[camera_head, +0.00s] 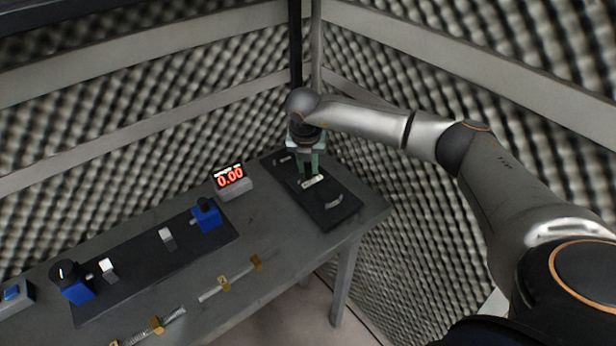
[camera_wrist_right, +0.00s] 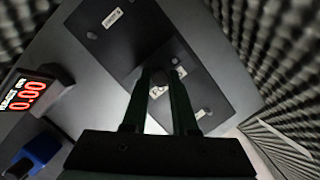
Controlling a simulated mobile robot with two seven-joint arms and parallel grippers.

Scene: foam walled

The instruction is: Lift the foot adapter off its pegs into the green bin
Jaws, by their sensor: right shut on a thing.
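My right gripper (camera_head: 311,174) points down over the dark board on the table's right end. In the right wrist view its two long fingers (camera_wrist_right: 166,74) are shut on a small grey piece (camera_wrist_right: 168,80), which I take to be the foot adapter. The fingers hide much of it, and I cannot tell whether it still sits on its pegs. The dark board (camera_head: 337,214) carries light labels and small fittings. The green bin is not in view. My left gripper is not in view.
A display reading 0.00 (camera_head: 231,181) stands left of the board. A long dark panel (camera_head: 140,262) with blue blocks (camera_head: 207,216) lies farther left. Thin rods in brass holders (camera_head: 223,284) lie along the front. Foam walls (camera_head: 480,110) close in behind and right.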

